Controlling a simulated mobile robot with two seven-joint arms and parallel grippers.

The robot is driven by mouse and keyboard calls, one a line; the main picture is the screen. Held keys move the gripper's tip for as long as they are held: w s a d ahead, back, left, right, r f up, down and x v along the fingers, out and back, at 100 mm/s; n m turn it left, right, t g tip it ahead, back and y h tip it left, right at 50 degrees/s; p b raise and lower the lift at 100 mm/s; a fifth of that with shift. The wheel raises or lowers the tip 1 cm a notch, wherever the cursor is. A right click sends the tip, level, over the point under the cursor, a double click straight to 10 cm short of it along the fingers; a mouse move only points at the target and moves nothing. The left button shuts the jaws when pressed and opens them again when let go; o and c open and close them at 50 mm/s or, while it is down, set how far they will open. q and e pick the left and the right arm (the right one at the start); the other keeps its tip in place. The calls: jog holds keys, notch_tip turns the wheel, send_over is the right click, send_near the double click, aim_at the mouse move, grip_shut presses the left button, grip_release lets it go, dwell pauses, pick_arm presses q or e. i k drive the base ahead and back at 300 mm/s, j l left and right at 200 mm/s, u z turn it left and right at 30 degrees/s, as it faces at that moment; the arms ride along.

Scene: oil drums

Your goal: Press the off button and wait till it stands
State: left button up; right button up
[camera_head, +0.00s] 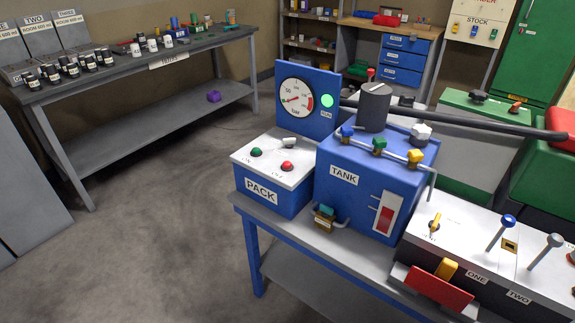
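The blue PACK box (272,197) stands on the bench, with a pale sloped top. A green button (257,152) and a red button (287,165) sit on that top, with labels too small to read. A grey knob or switch (289,142) is behind them. A round pressure gauge (296,97) is on the blue panel behind, its red needle pointing off zero as far as I can tell. A lamp (327,101) beside it, with a small label, glows green. Neither of my grippers is in view.
The blue TANK (345,200) with coloured valves stands right of the PACK box. A lever console (470,235) is further right. A grey side table (140,65) holds several jars. Floor at left is clear.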

aim_at(286, 164)
jog(key=i+j+z, duration=0.15)
jog(key=z, duration=0.3)
jog(key=i+j+z, duration=0.15)
jog(key=j+z, duration=0.15)
jog(key=z, duration=0.2)
jog(key=i+j+z, duration=0.15)
jog(key=j, duration=0.3)
jog(key=j+z, duration=0.15)
jog(key=j, duration=0.3)
jog(key=i+j, duration=0.1)
jog(key=j, duration=0.3)
jog(key=i+j, duration=0.1)
jog(key=j, duration=0.35)
jog(key=i+j, duration=0.1)
jog(key=j, duration=0.3)
jog(key=i+j+z, duration=0.1)
jog(key=j, duration=0.35)
